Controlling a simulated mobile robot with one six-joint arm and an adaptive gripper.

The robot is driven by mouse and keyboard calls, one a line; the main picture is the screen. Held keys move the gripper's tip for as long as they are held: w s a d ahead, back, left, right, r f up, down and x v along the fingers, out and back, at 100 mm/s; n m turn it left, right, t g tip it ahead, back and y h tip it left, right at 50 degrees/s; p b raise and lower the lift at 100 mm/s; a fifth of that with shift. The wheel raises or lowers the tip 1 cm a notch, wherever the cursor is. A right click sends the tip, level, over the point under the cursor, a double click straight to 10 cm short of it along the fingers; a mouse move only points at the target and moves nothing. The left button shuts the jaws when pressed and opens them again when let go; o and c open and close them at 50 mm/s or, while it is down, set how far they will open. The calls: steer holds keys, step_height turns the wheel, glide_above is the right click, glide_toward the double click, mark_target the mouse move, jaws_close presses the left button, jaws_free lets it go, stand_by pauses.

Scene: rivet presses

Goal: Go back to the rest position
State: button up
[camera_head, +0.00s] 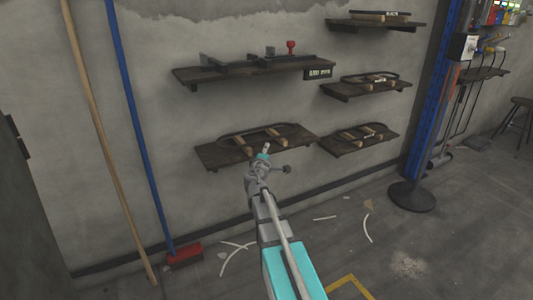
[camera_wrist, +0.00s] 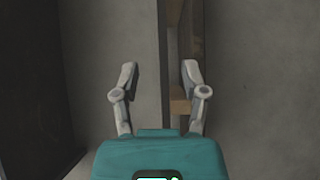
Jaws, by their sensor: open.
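My gripper (camera_head: 266,148) is at the end of my raised arm in the head view, in front of the lower left wall shelf (camera_head: 215,157). In the wrist view my gripper (camera_wrist: 160,72) shows two grey fingers spread apart with nothing held between them. A dark frame with wooden handles (camera_head: 273,131) lies on that shelf, just behind the gripper in the picture. I cannot tell the distance between gripper and shelf. The wrist view faces a grey surface with a brown wooden strip (camera_wrist: 179,107) behind the right finger.
More shelves hold a bar with a red knob (camera_head: 291,46) and similar frames (camera_head: 370,80). A blue post (camera_head: 432,90) stands right on a round base. A broom (camera_head: 185,255) and a wooden pole (camera_head: 95,110) lean left. Scraps (camera_head: 367,228) litter the otherwise open floor.

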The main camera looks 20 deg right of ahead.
steer(key=shift+s, duration=0.1)
steer(key=s+a+f+m+g+y+p, duration=0.2)
steer(key=s+a+f+m+g, duration=0.25)
steer(key=s, duration=0.25)
steer(key=s+a+f+m+g+y+p, duration=0.2)
steer(key=s+a+f+m+g, duration=0.25)
steer(key=s, duration=0.25)
steer(key=s+a+f+m+g+y+p, duration=0.1)
steer(key=s+a+g+y+p, duration=0.15)
steer(key=s+a, duration=0.4)
steer(key=s+a+f+g+y+p, duration=0.1)
steer(key=s+a+f+g+y, duration=0.2)
steer(key=s+a, duration=0.4)
step_height(320, 180, up, 39)
steer(key=a+y+p, duration=0.1)
steer(key=p, duration=3.6)
steer(key=shift+w+f, duration=0.15)
steer(key=shift+w, duration=0.25)
